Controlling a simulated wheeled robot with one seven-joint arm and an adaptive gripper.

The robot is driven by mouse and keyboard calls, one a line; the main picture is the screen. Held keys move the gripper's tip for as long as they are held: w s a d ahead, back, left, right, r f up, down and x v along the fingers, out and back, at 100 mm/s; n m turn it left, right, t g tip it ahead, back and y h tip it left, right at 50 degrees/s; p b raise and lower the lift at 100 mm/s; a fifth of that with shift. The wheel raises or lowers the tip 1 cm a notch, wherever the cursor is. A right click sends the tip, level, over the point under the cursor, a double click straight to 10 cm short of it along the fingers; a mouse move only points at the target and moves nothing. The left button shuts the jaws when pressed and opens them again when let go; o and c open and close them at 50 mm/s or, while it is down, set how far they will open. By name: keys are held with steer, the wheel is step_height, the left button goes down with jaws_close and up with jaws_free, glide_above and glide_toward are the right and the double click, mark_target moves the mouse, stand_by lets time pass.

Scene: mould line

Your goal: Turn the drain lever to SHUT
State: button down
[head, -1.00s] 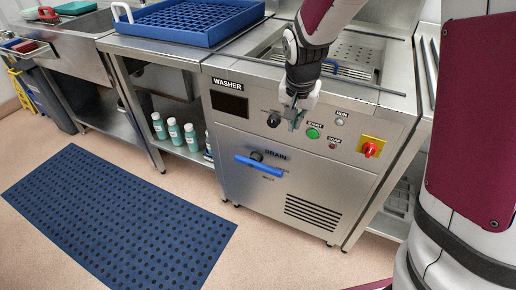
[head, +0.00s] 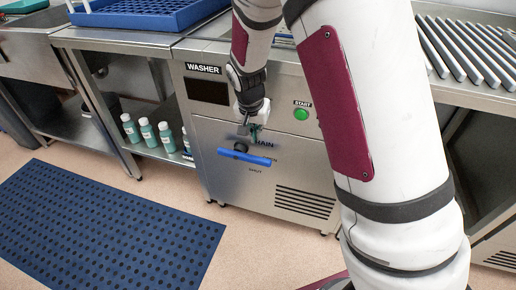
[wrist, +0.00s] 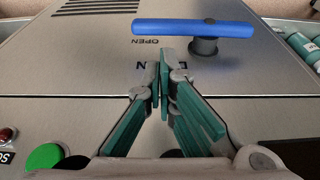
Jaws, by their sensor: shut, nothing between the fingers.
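The drain lever (head: 244,157) is a blue bar on a dark round hub, on the washer's front panel. It lies nearly level, and it also shows at the top of the wrist view (wrist: 193,28), upside down, with the OPEN lettering (wrist: 145,41) beside it. The SHUT lettering (head: 255,168) is below the bar in the head view. My gripper (head: 254,133) is just above the lever, in front of the DRAIN label. Its teal fingers (wrist: 162,72) are shut and empty, apart from the bar.
The washer's front (head: 220,125) carries a green START button (head: 301,114) to the right of my gripper. Several teal bottles (head: 148,132) stand on the shelf to the left. A blue perforated mat (head: 110,225) lies on the floor. My own arm hides the panel's right side.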

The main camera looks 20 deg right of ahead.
mark_target(260, 157)
steer(key=b+x, duration=0.3)
steer(key=x, duration=0.7)
steer(key=shift+s, duration=0.1)
steer(key=shift+d, duration=0.1)
